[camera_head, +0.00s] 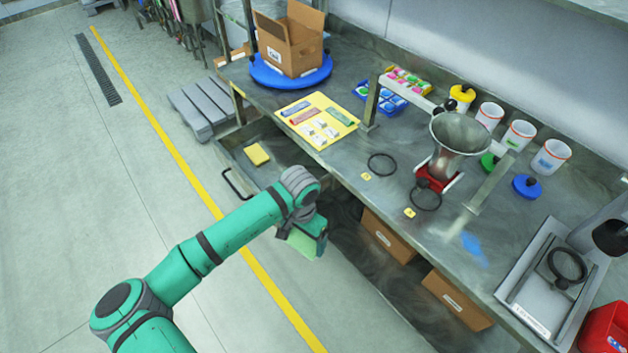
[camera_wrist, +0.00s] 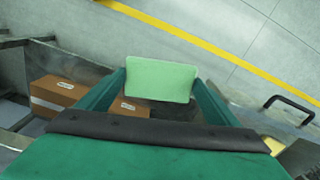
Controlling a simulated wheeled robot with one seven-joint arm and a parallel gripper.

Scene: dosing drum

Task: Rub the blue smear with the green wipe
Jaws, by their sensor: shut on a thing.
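In the wrist view the green wipe (camera_wrist: 161,80) spans the space between the two fingers of my gripper (camera_wrist: 160,92). The blue smear (camera_head: 472,245) is a faint blue patch on the metal bench top, toward the right, left of the scale. My gripper is well apart from it, to its left. The smear is not visible in the wrist view.
The steel bench (camera_head: 400,215) holds a funnel (camera_head: 459,131) on a stand, black rings, white cups and a scale (camera_head: 545,290). A cardboard box (camera_head: 290,40) stands on a blue turntable. A drawer with a yellow sponge (camera_head: 257,154) is open. Boxes (camera_head: 387,236) sit underneath.

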